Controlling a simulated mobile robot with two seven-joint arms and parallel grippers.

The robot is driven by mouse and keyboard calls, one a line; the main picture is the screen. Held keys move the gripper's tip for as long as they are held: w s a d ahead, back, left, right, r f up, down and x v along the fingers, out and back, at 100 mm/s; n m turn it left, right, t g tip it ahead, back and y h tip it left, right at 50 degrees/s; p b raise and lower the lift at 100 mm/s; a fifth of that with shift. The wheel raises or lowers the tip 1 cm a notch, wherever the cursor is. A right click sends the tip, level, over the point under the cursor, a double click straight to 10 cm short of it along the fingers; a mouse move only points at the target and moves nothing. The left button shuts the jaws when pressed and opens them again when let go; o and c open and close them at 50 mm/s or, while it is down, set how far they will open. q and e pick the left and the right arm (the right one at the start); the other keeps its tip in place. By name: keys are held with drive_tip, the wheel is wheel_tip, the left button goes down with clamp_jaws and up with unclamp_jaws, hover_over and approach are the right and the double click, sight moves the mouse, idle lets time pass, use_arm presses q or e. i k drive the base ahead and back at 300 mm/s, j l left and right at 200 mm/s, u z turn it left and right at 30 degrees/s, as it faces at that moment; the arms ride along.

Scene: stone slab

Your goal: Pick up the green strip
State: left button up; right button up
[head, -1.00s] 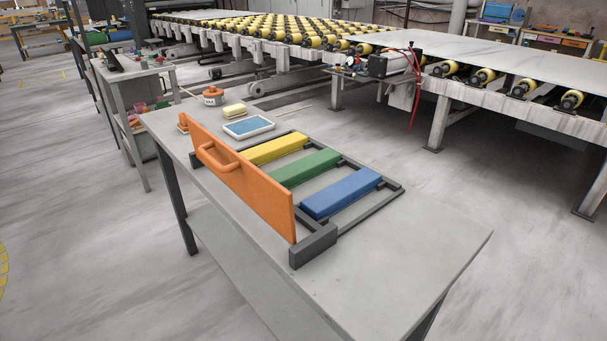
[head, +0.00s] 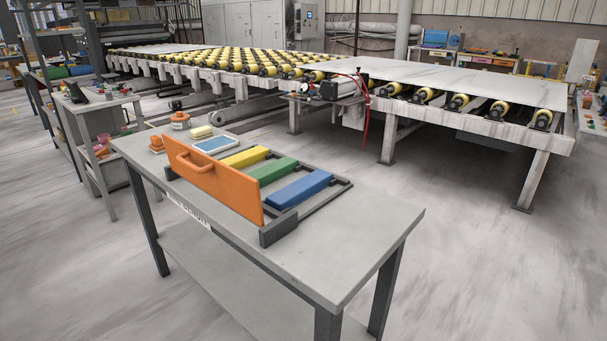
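The green strip (head: 272,171) lies in a dark grey frame (head: 325,203) on the grey table. It sits between a yellow strip (head: 246,157) and a blue strip (head: 299,189). An upright orange panel with a handle (head: 212,182) stands along the near-left side of the frame and hides the near ends of the yellow and green strips. Neither of my grippers is in view.
The grey table (head: 362,234) has bare top at its right end. A blue-topped tray (head: 215,144), a pale yellow block (head: 201,132) and an orange pot (head: 180,121) stand at its far-left end. A roller conveyor (head: 440,107) stands behind, with open floor between.

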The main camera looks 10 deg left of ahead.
sight(264, 175)
drive_tip(key=z, duration=1.25)
drive_tip(key=i+l+z, duration=0.15)
drive_tip(key=i+z, duration=0.45)
drive_tip(key=i+u, duration=0.2)
drive_tip(key=i, duration=0.4)
drive_tip(key=i+l+u, duration=0.15)
drive_tip(key=i, duration=0.45)
drive_tip(key=i+u, duration=0.3)
drive_tip(key=i, duration=0.25)
drive_tip(key=i+l+u, duration=0.1)
drive_tip(key=i+u, duration=0.15)
drive_tip(key=i, duration=0.25)
drive_tip(key=i+u, duration=0.35)
drive_tip(key=i, duration=0.15)
drive_tip(key=i+u, duration=0.35)
drive_tip(key=i, duration=0.15)
drive_tip(key=i+u, duration=0.5)
drive_tip(key=u, duration=0.15)
drive_tip(key=i+u, duration=0.2)
drive_tip(key=u, duration=0.15)
drive_tip(key=i+j+u, duration=0.1)
drive_tip(key=i+u, duration=1)
drive_tip(key=i, duration=0.85)
